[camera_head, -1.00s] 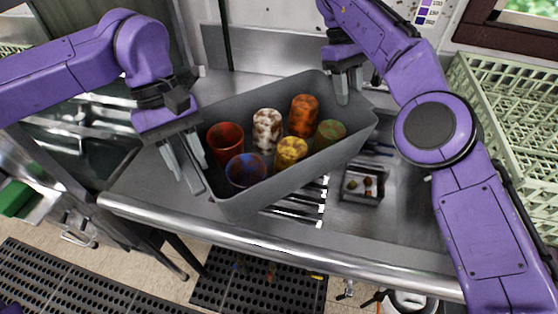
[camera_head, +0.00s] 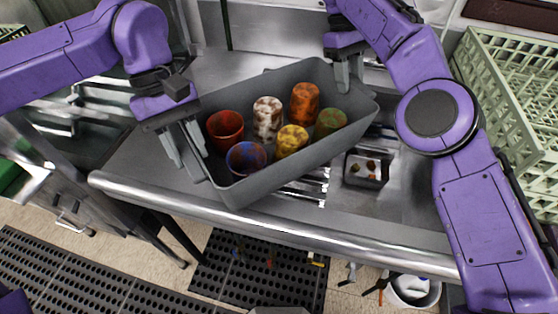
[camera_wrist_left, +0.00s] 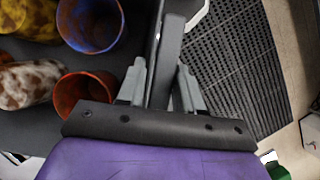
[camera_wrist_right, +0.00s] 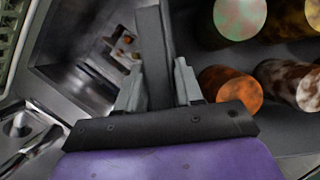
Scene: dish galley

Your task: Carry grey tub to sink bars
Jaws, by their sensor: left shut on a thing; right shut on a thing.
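The grey tub (camera_head: 262,188) hangs between my two grippers, turned at an angle, above the metal counter. It holds several patterned cups: a red one (camera_head: 225,130), a white and brown one (camera_head: 267,117), an orange one (camera_head: 305,103), a blue and red one (camera_head: 246,158), a yellow one (camera_head: 291,141) and a green one (camera_head: 331,122). My left gripper (camera_head: 187,160) is shut on the tub's left end wall, also in the left wrist view (camera_wrist_left: 164,85). My right gripper (camera_head: 346,76) is shut on its far right wall, also in the right wrist view (camera_wrist_right: 158,85). The sink bars (camera_head: 305,187) show partly below the tub.
A small tray with scraps (camera_head: 367,170) sits in the basin to the right of the bars. Pale green racks (camera_head: 510,100) stand at the right. The counter's rounded front edge (camera_head: 270,229) runs below the tub. Black perforated mats (camera_head: 255,270) lie on the floor.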

